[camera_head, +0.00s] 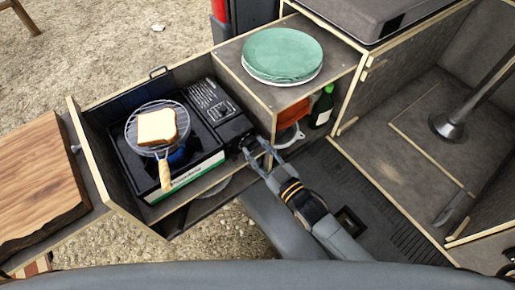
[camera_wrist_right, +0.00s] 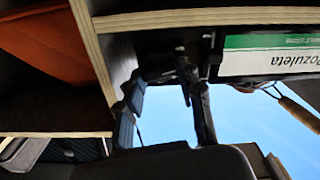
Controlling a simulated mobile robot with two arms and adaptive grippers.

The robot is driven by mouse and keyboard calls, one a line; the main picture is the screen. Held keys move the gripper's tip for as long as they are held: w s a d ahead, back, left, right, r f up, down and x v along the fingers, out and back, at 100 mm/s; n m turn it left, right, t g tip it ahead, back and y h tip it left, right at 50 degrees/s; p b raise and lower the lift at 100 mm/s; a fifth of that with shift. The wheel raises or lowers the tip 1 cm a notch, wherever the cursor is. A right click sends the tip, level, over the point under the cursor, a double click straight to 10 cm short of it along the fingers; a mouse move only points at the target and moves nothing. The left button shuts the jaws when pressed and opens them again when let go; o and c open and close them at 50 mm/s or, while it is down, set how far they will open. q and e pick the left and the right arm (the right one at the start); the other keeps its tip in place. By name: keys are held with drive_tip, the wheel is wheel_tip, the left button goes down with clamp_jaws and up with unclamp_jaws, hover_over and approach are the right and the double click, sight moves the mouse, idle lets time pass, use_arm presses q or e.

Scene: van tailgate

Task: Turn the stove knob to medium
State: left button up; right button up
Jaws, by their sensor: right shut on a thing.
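The black camping stove (camera_head: 205,125) sits in the open wooden compartment at left, with a blue flame under its round grill rack. Its knob (camera_head: 246,142) is at the right front end, mostly hidden by my gripper. My right gripper (camera_head: 257,153) reaches up to this end with its fingers on either side of the knob, shut on it. In the right wrist view, the fingers of the right gripper (camera_wrist_right: 168,78) meet at the dark stove front, beside the green-and-white label (camera_wrist_right: 268,55). The knob's pointer and setting cannot be read. My left gripper is not in view.
Toast (camera_head: 157,127) lies on the grill rack, whose wooden handle (camera_head: 165,176) sticks out in front. Green plates (camera_head: 283,54) stand on the shelf. A green bottle (camera_head: 322,106) and an orange cloth (camera_head: 293,113) are below. A wooden board (camera_head: 38,185) lies at left.

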drive_tip(key=m, duration=0.3)
drive_tip(key=shift+m, duration=0.3)
drive_tip(key=shift+d+m, duration=0.1)
drive_tip(key=shift+m, duration=1.7)
drive_tip(key=o, duration=1.2)
drive_tip(key=shift+w, duration=0.1)
drive_tip(key=shift+c, duration=0.2)
drive_tip(key=shift+r, duration=0.1)
wheel_tip(320, 180, up, 10)
